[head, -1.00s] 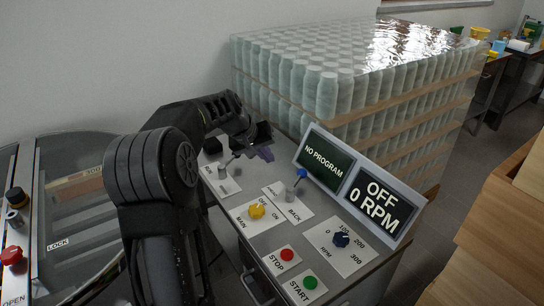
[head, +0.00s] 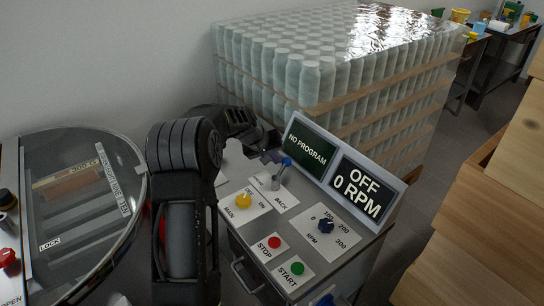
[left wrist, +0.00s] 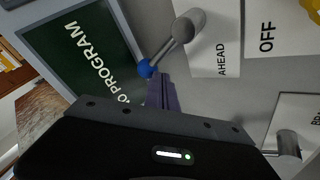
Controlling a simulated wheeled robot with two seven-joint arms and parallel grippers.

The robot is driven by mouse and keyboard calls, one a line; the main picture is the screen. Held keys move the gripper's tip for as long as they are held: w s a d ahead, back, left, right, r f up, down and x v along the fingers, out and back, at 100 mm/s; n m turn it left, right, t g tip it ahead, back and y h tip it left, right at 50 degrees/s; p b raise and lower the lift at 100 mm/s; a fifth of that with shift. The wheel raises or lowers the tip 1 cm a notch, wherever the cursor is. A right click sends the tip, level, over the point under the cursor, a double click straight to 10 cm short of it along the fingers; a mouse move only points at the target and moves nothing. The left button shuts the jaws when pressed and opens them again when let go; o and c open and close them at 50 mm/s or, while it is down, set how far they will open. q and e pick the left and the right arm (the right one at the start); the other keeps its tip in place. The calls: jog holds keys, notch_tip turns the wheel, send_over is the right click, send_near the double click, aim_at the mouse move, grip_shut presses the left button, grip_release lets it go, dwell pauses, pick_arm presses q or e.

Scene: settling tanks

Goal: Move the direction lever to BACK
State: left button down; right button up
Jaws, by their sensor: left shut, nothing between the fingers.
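The direction lever (head: 276,179) is a short grey metal stick with a blue ball knob. It stands on a white plate whose BACK end shows in the head view. The lever leans toward the display panel. In the left wrist view the lever (left wrist: 171,45) lies close ahead, near the AHEAD label. My left gripper (head: 272,156) is shut and empty, its purple fingers right beside the blue knob. The fingers also show in the left wrist view (left wrist: 161,93); I cannot tell whether they touch the knob. My right gripper is not in view.
The display (head: 333,170) reads NO PROGRAM and OFF 0 RPM. The yellow MAIN knob (head: 243,201), red STOP button (head: 274,242), green START button (head: 297,268) and dark RPM knob (head: 326,225) sit nearby. Wrapped bottles (head: 330,75) stand behind. Another lever (left wrist: 287,144) is near my gripper.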

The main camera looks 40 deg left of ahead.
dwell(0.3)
pick_arm(q)
jog(key=shift+w+d+m+b, duration=0.15)
jog(key=shift+m+b, duration=0.15)
jog(key=shift+b, duration=0.15)
